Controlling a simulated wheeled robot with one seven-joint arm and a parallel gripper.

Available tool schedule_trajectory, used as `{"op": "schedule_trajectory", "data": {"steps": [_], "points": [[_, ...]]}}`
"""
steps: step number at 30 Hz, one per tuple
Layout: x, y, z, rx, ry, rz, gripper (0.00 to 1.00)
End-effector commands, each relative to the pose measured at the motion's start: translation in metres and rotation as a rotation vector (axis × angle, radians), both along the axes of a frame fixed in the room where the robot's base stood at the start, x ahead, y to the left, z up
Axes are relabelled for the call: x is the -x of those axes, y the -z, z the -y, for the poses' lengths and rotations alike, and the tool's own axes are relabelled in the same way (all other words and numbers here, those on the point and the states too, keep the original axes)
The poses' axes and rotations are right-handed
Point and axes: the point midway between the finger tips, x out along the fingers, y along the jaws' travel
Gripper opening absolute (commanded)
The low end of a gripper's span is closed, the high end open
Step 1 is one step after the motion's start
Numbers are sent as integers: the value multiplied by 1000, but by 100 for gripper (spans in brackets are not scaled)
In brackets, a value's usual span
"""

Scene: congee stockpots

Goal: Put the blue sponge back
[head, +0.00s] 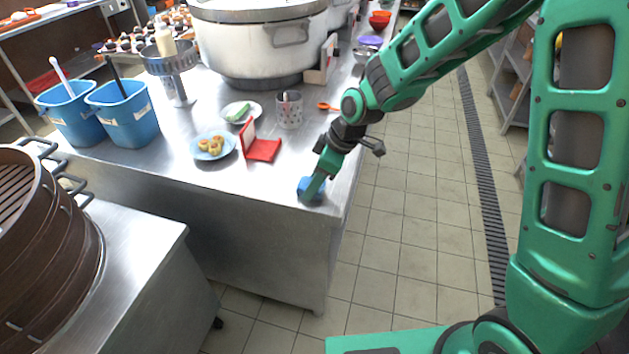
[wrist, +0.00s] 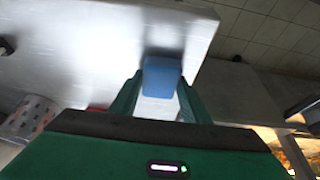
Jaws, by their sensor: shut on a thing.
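The blue sponge (head: 312,191) is at the near right corner of the steel counter (head: 285,215) in the head view. In the wrist view the sponge (wrist: 161,77) sits between the two green fingers. My gripper (head: 309,188) is shut on it; in the wrist view its fingertips (wrist: 160,88) flank the sponge's sides. The sponge is at or just above the counter top; I cannot tell if it touches.
A red holder (head: 263,150), a plate of small pastries (head: 213,146), a plate with a green item (head: 242,112) and a patterned cup (head: 289,109) stand left of my gripper. Two blue bins (head: 127,115) stand further left. A large pot (head: 258,45) is behind. The counter edge is close by.

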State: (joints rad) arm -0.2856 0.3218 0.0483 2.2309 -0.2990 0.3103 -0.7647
Motion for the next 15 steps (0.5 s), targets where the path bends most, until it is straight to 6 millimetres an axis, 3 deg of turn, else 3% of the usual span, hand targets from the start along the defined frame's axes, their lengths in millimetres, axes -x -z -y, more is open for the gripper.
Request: {"op": "schedule_trajectory", "data": {"steps": [1,3,15], "points": [[0,0,0,0,0,0,49],[0,0,0,0,1,0,61],[0,-7,2,0,2,0,61]]}}
